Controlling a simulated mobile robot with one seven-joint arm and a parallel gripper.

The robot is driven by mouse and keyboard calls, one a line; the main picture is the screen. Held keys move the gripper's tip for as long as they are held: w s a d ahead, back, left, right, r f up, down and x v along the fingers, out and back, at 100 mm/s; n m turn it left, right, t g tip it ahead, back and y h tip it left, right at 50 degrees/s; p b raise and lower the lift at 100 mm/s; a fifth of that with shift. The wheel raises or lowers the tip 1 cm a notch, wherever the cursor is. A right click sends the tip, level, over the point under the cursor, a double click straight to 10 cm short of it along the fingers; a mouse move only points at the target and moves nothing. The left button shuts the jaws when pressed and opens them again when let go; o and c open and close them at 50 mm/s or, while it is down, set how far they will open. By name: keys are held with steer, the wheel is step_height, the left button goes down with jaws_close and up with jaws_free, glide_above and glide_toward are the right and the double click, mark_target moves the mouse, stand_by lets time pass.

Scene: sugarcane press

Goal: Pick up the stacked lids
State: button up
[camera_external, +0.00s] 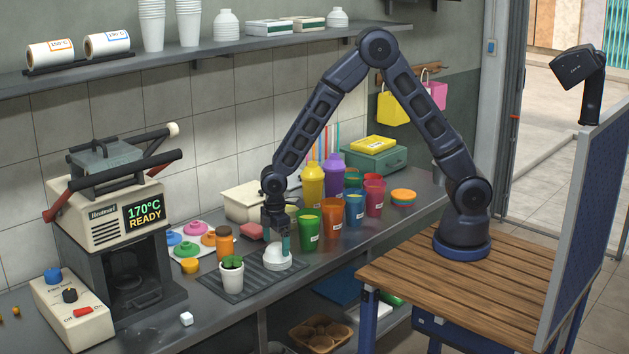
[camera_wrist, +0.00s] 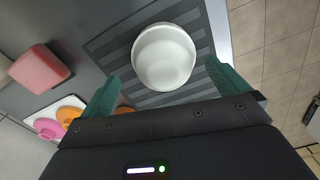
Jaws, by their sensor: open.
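A white, rounded, dome-like piece (camera_external: 279,261), which looks like the stacked lids, sits on the dark ribbed mat (camera_external: 236,292) on the counter. In the wrist view the white piece (camera_wrist: 164,57) is round and lies ahead of and between the fingertips; I cannot make out separate lids. My gripper (camera_external: 276,243) points down right over it, with its green fingers spread. The wrist view also shows the open gripper (camera_wrist: 162,72) with nothing clamped. Whether a finger touches the white piece I cannot tell.
Colourful cups (camera_external: 308,232) stand close on the right. Coloured lids (camera_external: 187,249) lie on a white tray; the press (camera_external: 110,235) is at left.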

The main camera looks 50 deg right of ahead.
mark_target(277, 254)
steer(key=f, duration=0.5)
steer(key=shift+s, duration=0.25)
steer(key=c, duration=0.9)
